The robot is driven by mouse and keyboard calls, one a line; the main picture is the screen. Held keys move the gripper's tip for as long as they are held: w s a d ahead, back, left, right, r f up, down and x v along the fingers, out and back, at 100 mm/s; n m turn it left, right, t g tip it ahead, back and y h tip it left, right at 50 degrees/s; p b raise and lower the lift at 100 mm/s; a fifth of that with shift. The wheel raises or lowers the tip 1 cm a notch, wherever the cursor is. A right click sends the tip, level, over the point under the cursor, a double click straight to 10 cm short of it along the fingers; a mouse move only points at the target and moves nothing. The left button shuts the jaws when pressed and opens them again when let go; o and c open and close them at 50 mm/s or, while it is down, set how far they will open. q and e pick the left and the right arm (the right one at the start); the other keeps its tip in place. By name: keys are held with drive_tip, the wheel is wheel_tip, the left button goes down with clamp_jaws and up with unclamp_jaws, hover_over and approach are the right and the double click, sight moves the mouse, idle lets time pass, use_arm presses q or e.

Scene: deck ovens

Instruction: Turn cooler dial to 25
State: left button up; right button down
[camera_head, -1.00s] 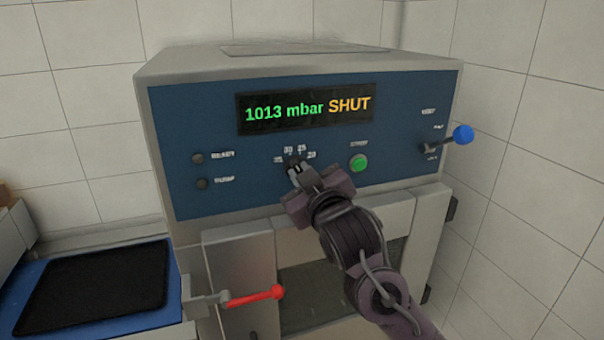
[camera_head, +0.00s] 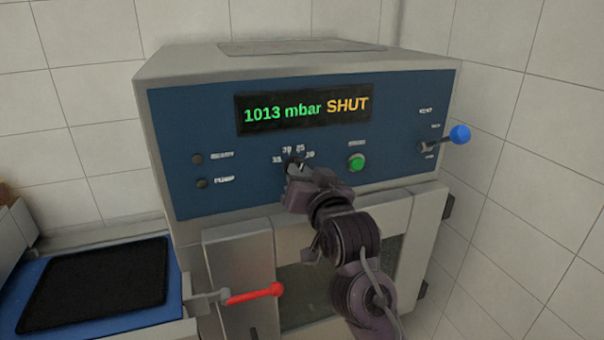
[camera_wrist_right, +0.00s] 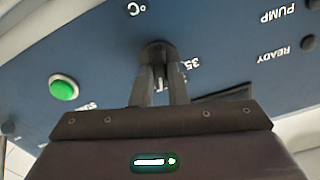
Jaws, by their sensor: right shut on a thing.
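The cooler (camera_head: 220,150) has a blue front panel and a display (camera_head: 305,109) reading "1013 mbar SHUT". Its black dial (camera_head: 291,160) sits below the display, with marks 35, 30, 25 and 20 around it. My right gripper (camera_head: 295,166) is shut on the dial and hides much of it in the head view. In the right wrist view the fingers (camera_wrist_right: 160,85) close around the dark dial (camera_wrist_right: 157,52), with the 35 mark beside it. I cannot read clearly which mark the dial points to. My left gripper is not in view.
A green button (camera_head: 356,162) is right of the dial, and a blue-knobbed vent lever (camera_head: 459,135) is at the panel's right. A red door handle (camera_head: 255,294) sticks out below. A blue surface with a black mat (camera_head: 95,285) lies at left.

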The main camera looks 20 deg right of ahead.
drive_tip(key=shift+f+m, duration=0.1)
drive_tip(key=shift+m, duration=0.2)
drive_tip(key=c, duration=1.4)
unclamp_jaws()
drive_tip(key=shift+c, duration=0.2)
drive_tip(key=s+b, duration=0.2)
drive_tip(key=s, duration=0.5)
drive_tip(key=shift+s+d+b, duration=0.15)
drive_tip(key=shift+s+b, duration=0.15)
drive_tip(key=shift+s, duration=0.1)
